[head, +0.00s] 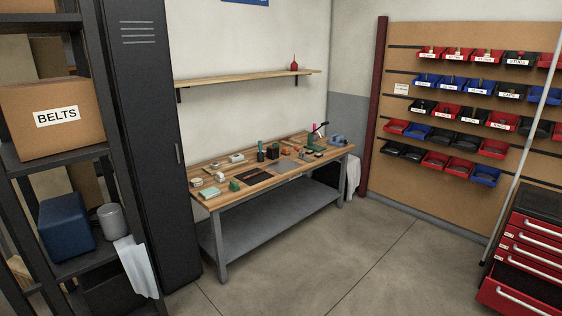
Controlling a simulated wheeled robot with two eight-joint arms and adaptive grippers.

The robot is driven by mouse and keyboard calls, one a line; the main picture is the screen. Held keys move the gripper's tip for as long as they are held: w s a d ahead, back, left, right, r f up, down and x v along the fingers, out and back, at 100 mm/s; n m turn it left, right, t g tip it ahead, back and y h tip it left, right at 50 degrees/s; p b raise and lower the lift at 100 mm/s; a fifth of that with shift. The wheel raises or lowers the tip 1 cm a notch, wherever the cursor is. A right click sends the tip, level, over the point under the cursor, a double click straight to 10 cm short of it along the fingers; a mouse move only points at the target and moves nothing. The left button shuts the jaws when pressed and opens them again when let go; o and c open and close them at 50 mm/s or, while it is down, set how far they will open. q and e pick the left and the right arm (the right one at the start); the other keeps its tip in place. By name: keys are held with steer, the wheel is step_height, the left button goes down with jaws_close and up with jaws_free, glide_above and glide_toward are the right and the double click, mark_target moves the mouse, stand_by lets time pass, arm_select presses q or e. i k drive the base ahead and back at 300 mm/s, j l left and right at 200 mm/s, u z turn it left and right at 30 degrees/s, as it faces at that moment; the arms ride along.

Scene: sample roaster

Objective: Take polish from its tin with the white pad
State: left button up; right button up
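A wooden-topped workbench (255,184) stands against the back wall with many small items on it, far from me. A small pale round item (196,182) sits near its left end; at this size I cannot tell whether it is the polish tin. A pale green flat block (210,192) lies in front of it. Whitish pieces (236,158) lie toward the back edge. I cannot tell which item, if any, is the white pad. Neither of my grippers is in view.
A dark shelf rack with a BELTS box (57,115) and a tall dark locker (150,130) stand at left. A red drawer cabinet (525,262) with an open drawer stands at right, near a bin-covered pegboard (400,150). The concrete floor (350,255) before the bench is clear.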

mark_target(220, 177)
steer(key=i+u, duration=0.1)
steer(key=i, duration=0.8)
steer(key=i+l+u, duration=0.15)
steer(key=i, duration=0.75)
steer(key=i+u, duration=0.4)
steer(key=i+l+u, duration=0.15)
steer(key=i+u, duration=0.25)
steer(key=i, duration=0.15)
steer(key=i+l+u, duration=0.55)
steer(key=i+u, duration=0.15)
steer(key=i+l+u, duration=0.25)
steer(key=i+j, duration=0.05)
steer(key=i, duration=0.05)
